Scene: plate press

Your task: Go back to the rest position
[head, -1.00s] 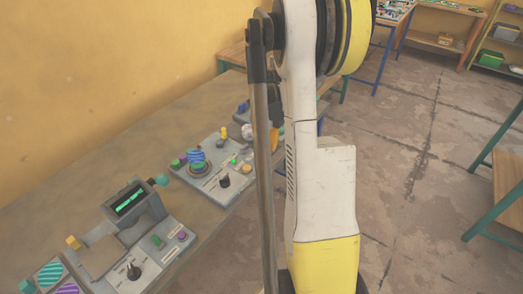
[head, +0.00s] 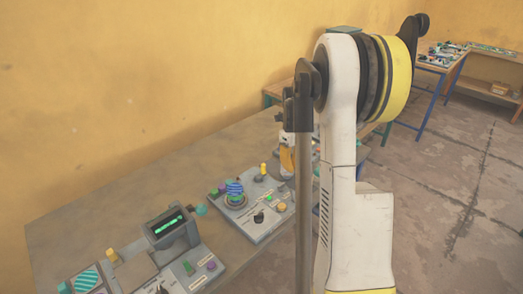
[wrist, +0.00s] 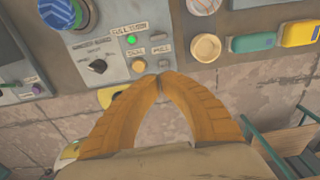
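My gripper (wrist: 160,80) shows in the wrist view with its two orange fingers curved together and their tips meeting. Nothing shows between them. They hang over the front edge of a grey control panel (wrist: 115,62) with a black knob and a lit green light. In the head view the gripper is mostly hidden behind my white arm; an orange part of it (head: 287,160) shows over the far part of the bench (head: 110,190). A grey device with a green display (head: 172,229) stands on the bench, apart from the gripper.
A blue striped ball-like piece (head: 234,188) sits on the middle panel. A teal striped square (head: 87,279) lies at the near left. A yellow wall (head: 130,80) runs behind the bench. Clear floor (head: 450,200) lies to the right, with another table (head: 440,62) farther back.

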